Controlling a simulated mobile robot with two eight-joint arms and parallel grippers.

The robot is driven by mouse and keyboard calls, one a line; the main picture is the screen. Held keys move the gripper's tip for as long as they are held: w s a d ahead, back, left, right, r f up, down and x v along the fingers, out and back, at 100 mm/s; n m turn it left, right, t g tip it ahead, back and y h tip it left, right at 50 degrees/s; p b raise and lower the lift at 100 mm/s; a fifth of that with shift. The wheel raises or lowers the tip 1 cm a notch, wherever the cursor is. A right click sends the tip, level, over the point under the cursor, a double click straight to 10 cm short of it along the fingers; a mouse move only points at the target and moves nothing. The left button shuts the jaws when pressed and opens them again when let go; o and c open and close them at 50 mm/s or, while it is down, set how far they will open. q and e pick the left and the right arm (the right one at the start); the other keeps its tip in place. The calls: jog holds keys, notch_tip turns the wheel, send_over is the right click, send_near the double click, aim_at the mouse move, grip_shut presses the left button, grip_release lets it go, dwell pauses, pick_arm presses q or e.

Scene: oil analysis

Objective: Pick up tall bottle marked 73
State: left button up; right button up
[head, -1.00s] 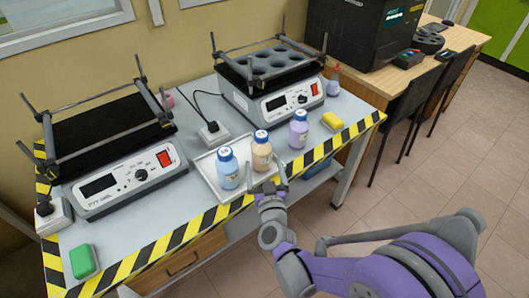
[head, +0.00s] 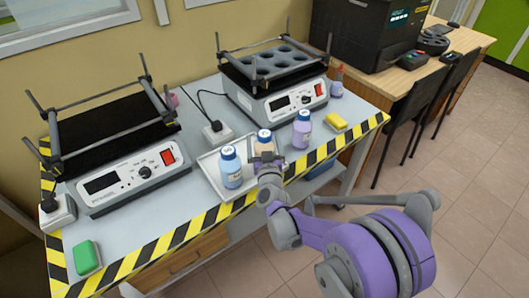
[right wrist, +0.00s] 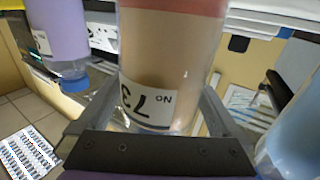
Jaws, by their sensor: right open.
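The tan bottle marked 73 (head: 265,145) has a blue cap and stands between a blue bottle and a purple bottle, partly hidden by my right gripper (head: 266,161) in the head view. In the right wrist view the bottle (right wrist: 168,55) fills the middle, with its "No 73" label upside down. My right gripper (right wrist: 160,100) is open, with one finger on each side of the bottle. I cannot tell whether the fingers touch it. My left gripper is not in view.
The blue bottle (head: 231,168) stands close on the left, on the white tray (head: 208,168). The purple bottle (head: 301,131) stands to the right. A yellow block (head: 336,122) lies farther right. Two shaker machines (head: 128,178) (head: 278,98) stand behind. Striped tape marks the table's front edge.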

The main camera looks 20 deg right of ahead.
grip_shut()
dwell(0.4)
jog(key=shift+r, duration=0.1)
